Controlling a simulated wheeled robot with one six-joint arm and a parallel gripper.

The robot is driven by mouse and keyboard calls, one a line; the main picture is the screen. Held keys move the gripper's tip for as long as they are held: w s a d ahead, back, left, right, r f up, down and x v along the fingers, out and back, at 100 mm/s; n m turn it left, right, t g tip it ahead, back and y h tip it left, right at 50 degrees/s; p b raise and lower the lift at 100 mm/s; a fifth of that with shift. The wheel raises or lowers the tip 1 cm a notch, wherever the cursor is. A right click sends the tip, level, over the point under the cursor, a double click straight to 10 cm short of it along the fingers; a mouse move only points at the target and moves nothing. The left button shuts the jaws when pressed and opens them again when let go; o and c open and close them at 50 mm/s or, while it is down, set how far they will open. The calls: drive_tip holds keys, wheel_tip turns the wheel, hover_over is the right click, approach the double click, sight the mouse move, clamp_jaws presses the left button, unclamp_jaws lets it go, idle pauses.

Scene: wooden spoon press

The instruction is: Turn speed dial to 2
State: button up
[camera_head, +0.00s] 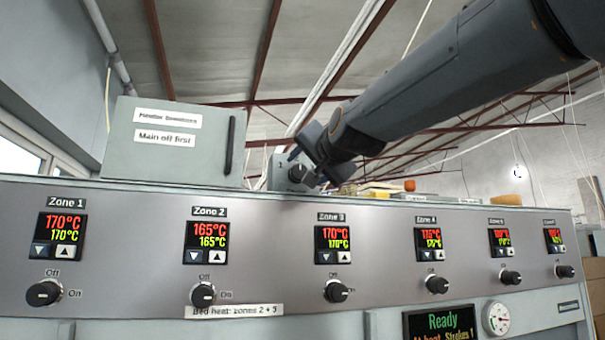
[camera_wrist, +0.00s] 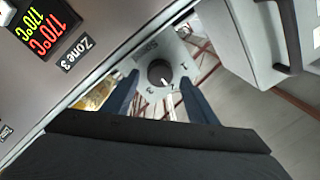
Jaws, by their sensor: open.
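The speed dial is a round black knob (camera_wrist: 159,73) on a small grey plate (camera_wrist: 150,55) in the wrist view. Digits 1 and 3 show around it. Its white pointer mark is at its lower right, toward a partly readable digit between 1 and 3, which looks like 2. My gripper (camera_wrist: 160,79) is open, with a dark blue finger on each side of the knob. I cannot tell whether either finger touches it. In the head view, my gripper (camera_head: 304,168) is at the dial (camera_head: 295,174), which it partly hides; a 1 shows on the plate.
A long grey panel (camera_head: 130,222) carries several zone displays and black knobs below the dial. A grey box (camera_head: 175,160) with a dark handle stands left of the dial. A "Ready" screen (camera_head: 441,322) and a gauge (camera_head: 496,317) are at the lower right.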

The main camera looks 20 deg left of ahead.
drive_tip(key=v, duration=0.5)
drive_tip(key=shift+b, duration=0.35)
